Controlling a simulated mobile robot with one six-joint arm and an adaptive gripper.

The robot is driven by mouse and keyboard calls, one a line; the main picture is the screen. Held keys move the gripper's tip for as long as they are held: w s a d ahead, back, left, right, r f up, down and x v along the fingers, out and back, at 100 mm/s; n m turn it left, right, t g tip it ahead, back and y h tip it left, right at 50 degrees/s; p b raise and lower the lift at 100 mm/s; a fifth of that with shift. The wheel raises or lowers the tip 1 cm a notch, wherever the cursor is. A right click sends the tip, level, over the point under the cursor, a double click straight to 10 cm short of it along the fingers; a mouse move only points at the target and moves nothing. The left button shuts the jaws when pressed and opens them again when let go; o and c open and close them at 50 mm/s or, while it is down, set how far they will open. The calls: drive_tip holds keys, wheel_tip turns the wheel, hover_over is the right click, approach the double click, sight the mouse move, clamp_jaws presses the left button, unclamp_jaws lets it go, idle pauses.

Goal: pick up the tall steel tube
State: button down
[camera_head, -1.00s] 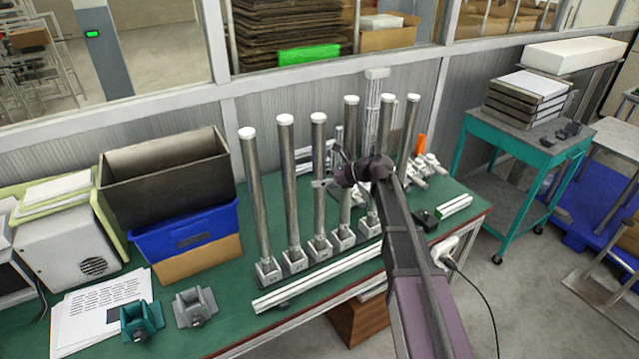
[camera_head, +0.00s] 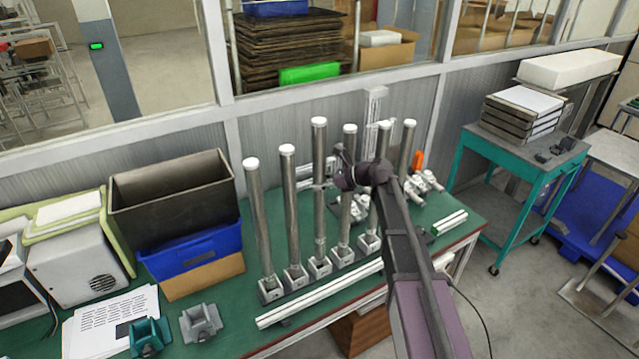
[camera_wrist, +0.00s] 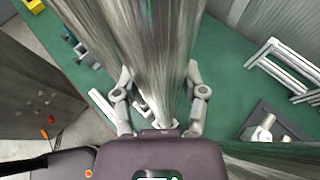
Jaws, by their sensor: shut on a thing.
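Several tall steel tubes with white tops stand in a slanting row on the green bench. My gripper (camera_head: 332,183) is shut around the third tube from the left (camera_head: 319,160), at about mid-height. That tube is upright, and its top sits higher than its neighbours' tops. Its lower end is near its square grey socket (camera_head: 320,266); I cannot tell how much gap there is. In the wrist view my gripper (camera_wrist: 163,100) has one finger on each side of the tube (camera_wrist: 150,50), which fills the middle and hides much behind it.
Neighbouring tubes (camera_head: 289,200) and (camera_head: 348,190) stand close on both sides. A white rail (camera_head: 320,292) lies in front of the row. A dark bin (camera_head: 170,195) on a blue crate (camera_head: 190,250) stands left. A teal cart (camera_head: 525,150) stands right.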

drive_tip(key=shift+r+p, duration=0.85)
drive_tip(key=shift+r, duration=0.45)
drive_tip(key=shift+s, duration=0.15)
